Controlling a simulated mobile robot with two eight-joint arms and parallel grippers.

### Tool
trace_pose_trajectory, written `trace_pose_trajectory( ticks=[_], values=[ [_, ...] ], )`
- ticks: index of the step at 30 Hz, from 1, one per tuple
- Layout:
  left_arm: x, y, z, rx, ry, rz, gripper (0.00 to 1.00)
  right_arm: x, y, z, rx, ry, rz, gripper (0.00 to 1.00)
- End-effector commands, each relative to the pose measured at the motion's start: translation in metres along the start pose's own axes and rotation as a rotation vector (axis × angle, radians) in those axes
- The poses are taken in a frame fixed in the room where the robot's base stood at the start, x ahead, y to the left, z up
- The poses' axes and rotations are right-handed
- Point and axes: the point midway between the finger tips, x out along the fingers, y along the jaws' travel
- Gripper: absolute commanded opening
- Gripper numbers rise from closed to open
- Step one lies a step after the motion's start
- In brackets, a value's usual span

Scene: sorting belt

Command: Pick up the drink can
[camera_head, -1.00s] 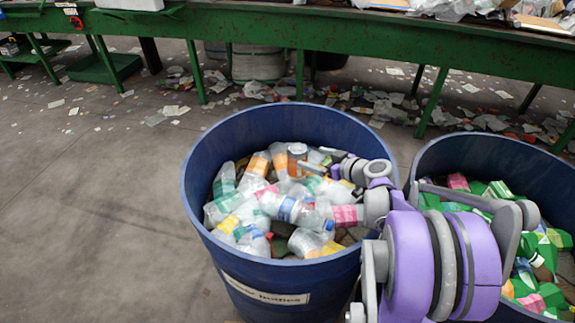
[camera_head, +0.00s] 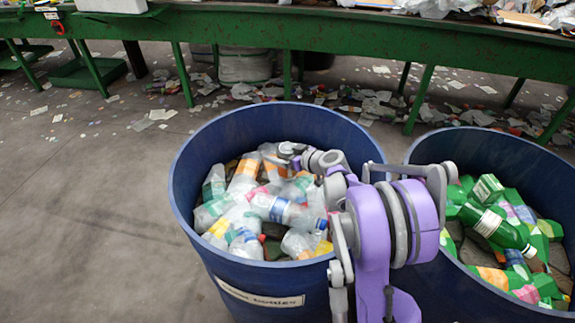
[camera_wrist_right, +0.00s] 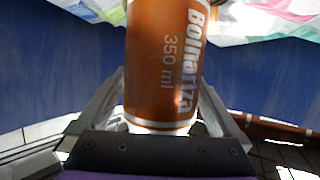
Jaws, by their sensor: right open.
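The drink can (camera_wrist_right: 163,60) is orange-brown with white lettering and a pale rim. In the right wrist view it lies between the two fingers of my right gripper (camera_wrist_right: 162,95), which is open around it. Its far end is cut off by the top edge. In the head view my right gripper (camera_head: 288,152) reaches into the left blue bin (camera_head: 205,148), among clear bottles. There I cannot clearly tell the can from the orange-labelled bottles. My left gripper is not in view.
The left bin holds several clear bottles (camera_head: 280,210). A second blue bin (camera_head: 425,285) on the right holds green bottles (camera_head: 495,228). A green conveyor frame (camera_head: 330,32) runs across the back. Bare floor (camera_head: 85,220) lies to the left, with litter under the conveyor.

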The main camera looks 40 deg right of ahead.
Motion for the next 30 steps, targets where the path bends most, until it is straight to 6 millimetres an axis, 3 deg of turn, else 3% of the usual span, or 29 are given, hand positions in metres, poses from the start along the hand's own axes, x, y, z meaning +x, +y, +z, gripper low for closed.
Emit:
trace_pose_trajectory(
  ticks=[4, 16, 23, 30],
  values=[
    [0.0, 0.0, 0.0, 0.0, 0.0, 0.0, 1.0, -0.001, 0.0, 0.0, 0.0, 0.0, 0.0, 0.98],
    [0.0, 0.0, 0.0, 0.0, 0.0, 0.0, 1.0, -0.001, 0.0, 0.0, 0.0, 0.0, 0.0, 0.28],
    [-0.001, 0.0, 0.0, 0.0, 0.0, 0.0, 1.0, -0.002, 0.0, -0.002, 0.0, 0.0, 0.0, 0.28],
    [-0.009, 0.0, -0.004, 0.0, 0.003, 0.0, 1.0, -0.016, 0.0, -0.036, 0.0, 0.001, 0.001, 0.28]
  ],
)
